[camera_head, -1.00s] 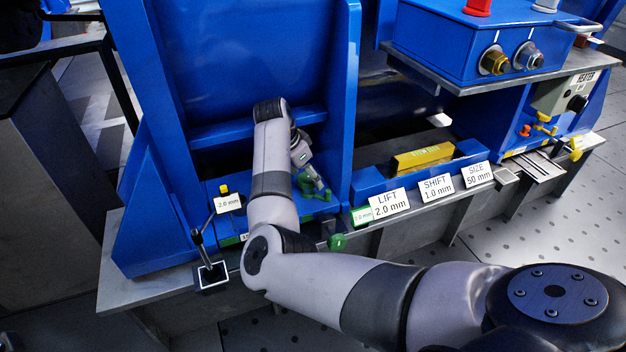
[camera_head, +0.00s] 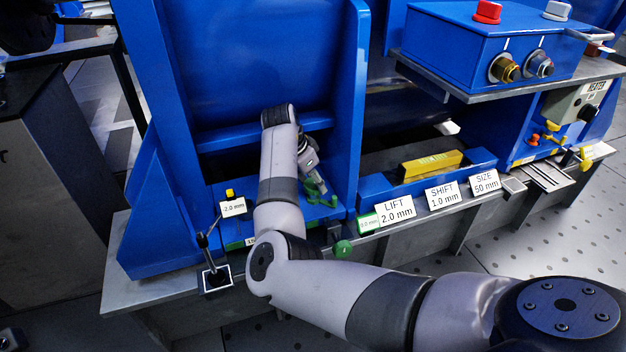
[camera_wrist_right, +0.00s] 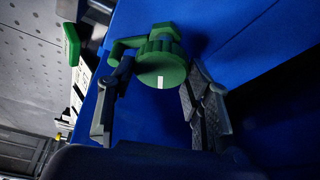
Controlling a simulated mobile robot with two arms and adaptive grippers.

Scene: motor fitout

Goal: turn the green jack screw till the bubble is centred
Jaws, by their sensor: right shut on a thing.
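The green jack screw (camera_wrist_right: 162,62) has a ribbed round head with a white mark on its end face, in the right wrist view. A yellow bar (camera_head: 432,162), possibly the level, lies in the blue trough to the right. No bubble can be made out.
Another green knob (camera_head: 343,248) sticks out at the bench front. A small black lever (camera_head: 212,260) stands to the left of my arm. Signs (camera_head: 394,210) line the front edge. Blue frame walls (camera_head: 357,110) enclose my gripper's sides. A blue box (camera_head: 490,45) overhangs at the right.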

